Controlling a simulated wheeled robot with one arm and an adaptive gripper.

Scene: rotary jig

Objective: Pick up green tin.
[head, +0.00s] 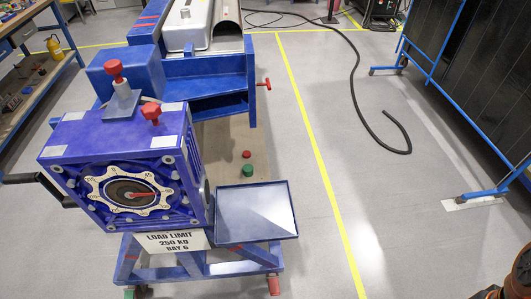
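A small green cylinder (248,170), which looks like the green tin, stands to the right of the blue jig and just behind the blue tray.
The blue rotary jig (110,145) with red knobs fills the left middle. A blue-rimmed tray (287,210) juts out in front of the tin. A black hose (357,105) lies on the floor. A blue-framed rack (440,67) stands at right.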

